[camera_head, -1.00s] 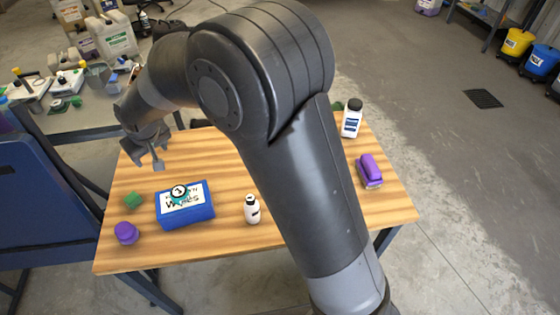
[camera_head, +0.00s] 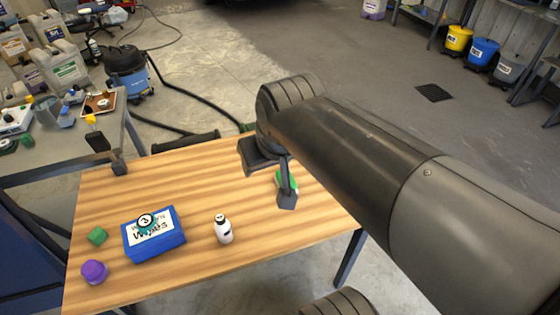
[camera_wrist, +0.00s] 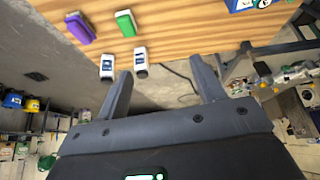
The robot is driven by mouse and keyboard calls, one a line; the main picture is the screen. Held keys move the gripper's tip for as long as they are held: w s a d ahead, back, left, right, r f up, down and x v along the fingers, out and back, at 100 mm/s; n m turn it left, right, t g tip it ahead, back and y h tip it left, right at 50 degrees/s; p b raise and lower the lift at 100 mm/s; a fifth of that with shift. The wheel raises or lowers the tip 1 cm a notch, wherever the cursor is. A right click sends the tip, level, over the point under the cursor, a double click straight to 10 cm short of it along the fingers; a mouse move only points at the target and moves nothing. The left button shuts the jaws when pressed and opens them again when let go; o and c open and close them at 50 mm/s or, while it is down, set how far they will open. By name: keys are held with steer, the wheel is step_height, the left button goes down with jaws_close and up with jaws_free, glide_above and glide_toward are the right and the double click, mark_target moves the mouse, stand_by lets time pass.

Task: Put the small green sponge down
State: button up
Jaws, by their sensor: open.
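My gripper (camera_head: 284,190) is over the right part of the table, well away from that block. In the wrist view my gripper (camera_wrist: 160,66) has its fingers spread with nothing between them. A larger green and white piece (camera_wrist: 125,23) lies beside a purple one (camera_wrist: 80,28) on the table. The larger green piece shows partly behind my finger in the head view.
A purple round object (camera_head: 94,271) stands near the left front edge. A white bottle (camera_head: 223,230) stands right of the box. Two labelled bottles (camera_wrist: 107,67) (camera_wrist: 140,62) stand near a table edge in the wrist view. Bare wood lies behind the box.

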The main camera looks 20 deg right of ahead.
steer(key=shift+m, duration=0.5)
steer(key=s, duration=0.1)
steer(key=s+d, duration=0.1)
steer(key=s, duration=0.1)
steer(key=s+d+f, duration=0.1)
steer(key=shift+s+d, duration=0.15)
steer(key=shift+s, duration=0.15)
